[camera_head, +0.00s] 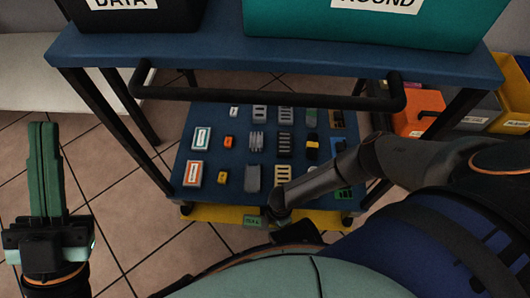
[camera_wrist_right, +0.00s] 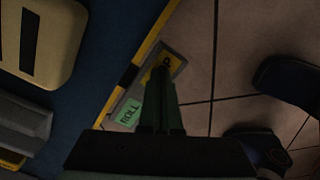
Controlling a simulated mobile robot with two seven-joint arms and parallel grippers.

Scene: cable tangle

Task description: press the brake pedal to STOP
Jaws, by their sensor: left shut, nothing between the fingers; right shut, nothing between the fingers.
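The brake pedal is a grey plate at the cart's near lower edge. Its green ROLL end (camera_head: 255,221) shows in the head view beside my right wrist. In the right wrist view both the ROLL label (camera_wrist_right: 129,112) and the yellow STOP end (camera_wrist_right: 175,62) show, the latter partly covered. My right gripper (camera_wrist_right: 160,72) is shut and empty, its green fingertips over the STOP end; I cannot tell whether they touch it. In the head view its fingers are hidden. My left gripper (camera_head: 43,127) is shut and empty, pointing up at the left, away from the cart.
The cart's blue top shelf (camera_head: 225,50) carries a black DATA bin (camera_head: 150,18) and a teal bin (camera_head: 350,28). A dark handle bar (camera_head: 265,97) crosses above the lower shelf (camera_head: 222,115), which holds rows of small parts. Tiled floor (camera_head: 115,190) lies clear at the left.

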